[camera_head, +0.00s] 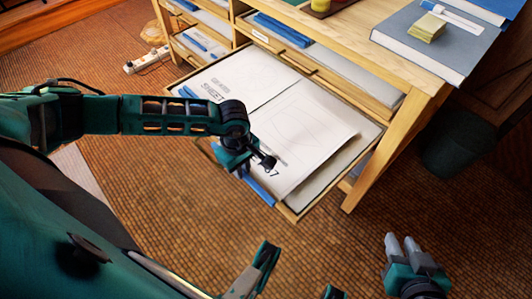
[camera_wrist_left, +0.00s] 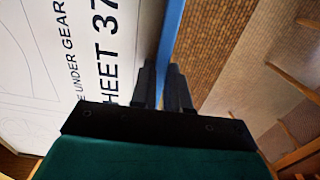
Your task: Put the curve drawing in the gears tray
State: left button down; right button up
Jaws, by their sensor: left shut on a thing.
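The curve drawing (camera_head: 312,130) is a white sheet with faint lines, a blue strip along its near edge and print ending in "37". It also shows in the left wrist view (camera_wrist_left: 50,70), reading "UNDER GEAR" and "HEET 37". My left gripper (camera_head: 262,163) is shut on its blue-strip edge; the fingers (camera_wrist_left: 163,85) show at the strip. The sheet lies over a pulled-out tray (camera_head: 289,213); whether it touches what is below I cannot tell. Another sheet (camera_head: 235,75), printed "SHEET", lies in the tray beside it. My right gripper (camera_head: 402,243) is low at the right, away from the tray.
The tray juts from a wooden cabinet (camera_head: 410,65) with more drawers holding blue-edged sheets. A grey board (camera_head: 400,40) with a yellow block (camera_head: 427,28) lies on top. A dark bin (camera_head: 455,148) stands at right. A power strip (camera_head: 147,61) lies on the floor.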

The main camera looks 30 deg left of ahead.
aim_at(266, 150)
pick_arm(q)
jog(key=w+d, duration=0.1)
jog(key=w, duration=0.1)
jog(key=w+d+b, duration=0.1)
jog(key=w, duration=0.5)
jog(key=shift+d+b, duration=0.3)
jog(key=shift+d, duration=0.1)
notch_tip(266, 150, down, 4)
jog(key=shift+r+b, duration=0.25)
jog(key=shift+b, duration=0.5)
jog(key=shift+f, duration=0.1)
jog(key=c, duration=1.1)
grip_release()
pick_arm(e)
jog(key=shift+w+a+f, duration=0.3)
jog(key=shift+a+f, duration=0.25)
jog(key=shift+f, duration=0.2)
